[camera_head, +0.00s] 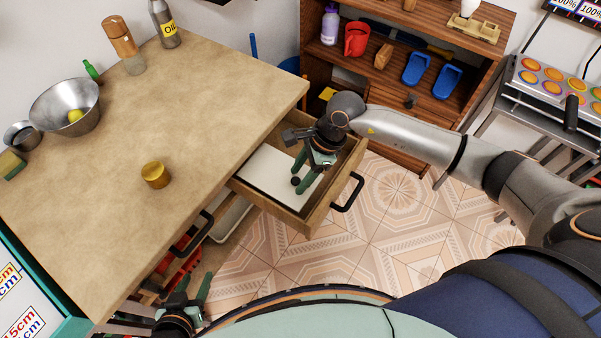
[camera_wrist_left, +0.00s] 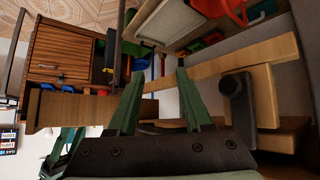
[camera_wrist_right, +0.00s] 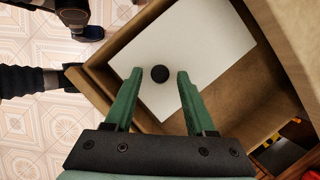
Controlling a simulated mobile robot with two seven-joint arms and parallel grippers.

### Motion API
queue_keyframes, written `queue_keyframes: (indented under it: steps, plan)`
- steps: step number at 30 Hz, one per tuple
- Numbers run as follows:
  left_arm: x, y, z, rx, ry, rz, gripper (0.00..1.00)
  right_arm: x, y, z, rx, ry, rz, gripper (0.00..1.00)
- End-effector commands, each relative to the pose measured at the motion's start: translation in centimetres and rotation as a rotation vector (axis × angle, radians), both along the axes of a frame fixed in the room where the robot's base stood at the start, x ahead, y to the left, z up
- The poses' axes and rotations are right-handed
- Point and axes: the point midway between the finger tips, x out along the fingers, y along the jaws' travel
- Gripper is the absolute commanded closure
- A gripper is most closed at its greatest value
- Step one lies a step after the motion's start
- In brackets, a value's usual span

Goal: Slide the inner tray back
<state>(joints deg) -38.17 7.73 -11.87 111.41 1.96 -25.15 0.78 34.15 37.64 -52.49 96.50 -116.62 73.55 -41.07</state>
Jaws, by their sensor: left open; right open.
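The white inner tray (camera_head: 264,172) lies flat inside an open wooden drawer (camera_head: 318,212) under the table. A round black knob (camera_wrist_right: 160,73) stands on the tray. My right gripper (camera_head: 300,178) points down into the drawer over the tray. In the right wrist view its open fingers (camera_wrist_right: 160,80) sit on either side of the knob, with gaps showing. I cannot tell how far above the tray the fingertips are. My left gripper (camera_head: 192,286) is open and empty, low by the table's near side, away from the tray. The left wrist view shows nothing between its fingers (camera_wrist_left: 158,76).
The drawer has a black handle (camera_head: 349,193). The table (camera_head: 190,130) holds a gold can (camera_head: 155,174), a metal bowl (camera_head: 65,105) and bottles. Shelves below the table hold red items. A wooden cabinet (camera_head: 400,125) stands behind. Tiled floor (camera_head: 400,215) in front is clear.

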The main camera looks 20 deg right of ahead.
Motion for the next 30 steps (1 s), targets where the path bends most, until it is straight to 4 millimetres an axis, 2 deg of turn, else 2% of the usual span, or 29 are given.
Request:
queue_keyframes:
  steps: [2, 15, 30]
  plan:
    - [-0.07, 0.01, -0.05, 0.000, 0.002, 0.000, 0.50, -0.01, 0.00, 0.01, 0.000, 0.000, 0.000, 0.49]
    - [-0.04, 0.02, -0.04, 0.000, 0.002, 0.000, 0.50, -0.01, -0.01, 0.04, 0.000, 0.001, 0.000, 0.99]
    - [0.39, -0.01, 0.19, 0.000, -0.007, -0.001, 0.50, 0.01, -0.03, 0.06, 0.000, 0.000, 0.000, 1.00]
